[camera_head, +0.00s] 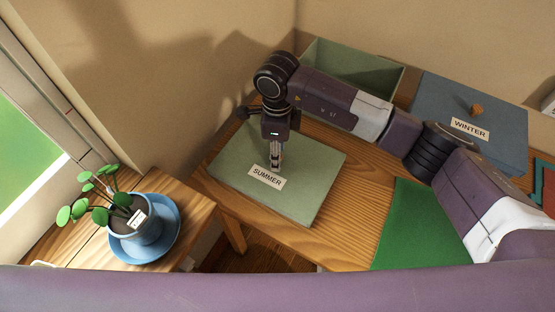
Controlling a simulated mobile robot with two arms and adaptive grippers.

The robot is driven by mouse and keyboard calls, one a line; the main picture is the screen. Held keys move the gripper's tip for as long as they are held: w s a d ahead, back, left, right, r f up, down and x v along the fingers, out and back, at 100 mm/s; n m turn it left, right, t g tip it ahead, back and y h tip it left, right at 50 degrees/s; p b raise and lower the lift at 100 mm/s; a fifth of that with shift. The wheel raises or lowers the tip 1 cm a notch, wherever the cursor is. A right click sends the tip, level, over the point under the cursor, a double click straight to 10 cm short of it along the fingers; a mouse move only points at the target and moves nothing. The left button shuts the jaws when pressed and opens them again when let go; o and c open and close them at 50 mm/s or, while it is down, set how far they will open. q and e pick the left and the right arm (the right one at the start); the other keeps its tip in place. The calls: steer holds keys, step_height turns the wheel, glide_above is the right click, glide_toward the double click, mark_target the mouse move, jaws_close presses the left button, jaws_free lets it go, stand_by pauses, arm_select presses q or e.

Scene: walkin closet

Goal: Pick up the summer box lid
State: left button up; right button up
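The summer box lid (310,195) is a flat pale green square with a white SUMMER label, lying on the wooden table. My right gripper (275,165) points straight down over the middle of the lid, just behind the label. Its fingers look close together and reach down to or nearly to the lid. Any knob there is hidden by the fingers, so I cannot tell whether they hold it. My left gripper is not in view.
An open green box (353,68) stands behind my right arm. A blue-grey WINTER lid (500,135) with a brown knob lies at the right. A green sheet (405,230) lies front right. A potted plant (140,225) on a blue saucer stands on a lower-left wooden surface.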

jaws_close()
steer(key=shift+r, duration=0.1)
stand_by(0.3)
